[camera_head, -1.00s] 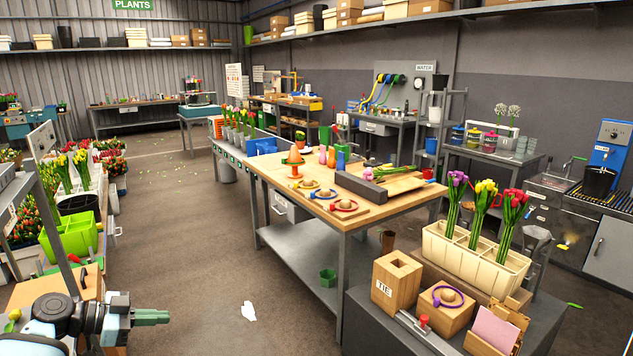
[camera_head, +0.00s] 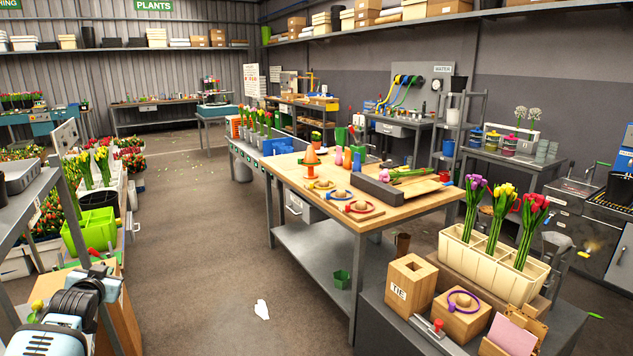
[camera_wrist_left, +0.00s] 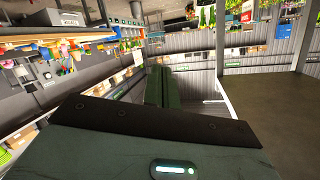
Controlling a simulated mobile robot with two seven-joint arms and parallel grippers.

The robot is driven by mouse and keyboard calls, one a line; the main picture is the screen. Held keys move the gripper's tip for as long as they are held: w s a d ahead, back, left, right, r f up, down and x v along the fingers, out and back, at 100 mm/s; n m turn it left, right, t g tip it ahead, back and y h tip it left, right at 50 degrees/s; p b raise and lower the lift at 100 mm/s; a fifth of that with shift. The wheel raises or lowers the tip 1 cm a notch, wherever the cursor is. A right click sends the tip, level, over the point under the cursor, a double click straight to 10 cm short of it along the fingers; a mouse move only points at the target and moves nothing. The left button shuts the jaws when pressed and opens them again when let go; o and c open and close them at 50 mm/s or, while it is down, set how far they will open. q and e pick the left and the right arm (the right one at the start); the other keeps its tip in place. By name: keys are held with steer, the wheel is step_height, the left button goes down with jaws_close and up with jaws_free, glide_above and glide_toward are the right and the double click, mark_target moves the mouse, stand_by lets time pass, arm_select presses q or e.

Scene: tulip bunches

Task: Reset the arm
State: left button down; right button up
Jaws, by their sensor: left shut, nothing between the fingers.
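My left arm (camera_head: 62,318) comes in at the lower left of the head view, folded close in beside the shelf and a wooden box. Its gripper fingers are hard to make out there. In the left wrist view my left gripper (camera_wrist_left: 158,70) has its dark green fingers together, with nothing between them. It is in free air, apart from the tables and flowers. My right gripper is in neither view.
A wooden-topped workbench (camera_head: 372,218) stands in the middle. A cream planter (camera_head: 480,262) with purple, yellow and red tulip bunches stands at right, behind a wooden TIE block (camera_head: 410,283). The floor (camera_head: 215,260) between is mostly clear.

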arm_select(q)
steer(key=s+d+f+m+g+h, duration=0.1)
steer(key=s+d+f+m+h, duration=0.1)
steer(key=s+d+f, duration=0.95)
steer(key=s+d+f+m+g+h, duration=0.1)
steer(key=s+d+f+h, duration=0.2)
steer(key=s+d+f, duration=0.85)
steer(key=s+d+f+g+h, duration=0.1)
steer(key=s+d, duration=0.3)
steer(key=s, duration=0.5)
steer(key=s+d+f+g, duration=0.1)
steer(key=s+d+f, duration=0.1)
steer(key=s+d, duration=0.3)
steer(key=s+d+f+n+g+h, duration=0.1)
steer(key=s+d, duration=0.4)
steer(key=s, duration=0.8)
steer(key=shift+s+f+h+p, duration=0.2)
steer(key=shift+f+h+p, duration=0.15)
steer(key=shift+f, duration=0.25)
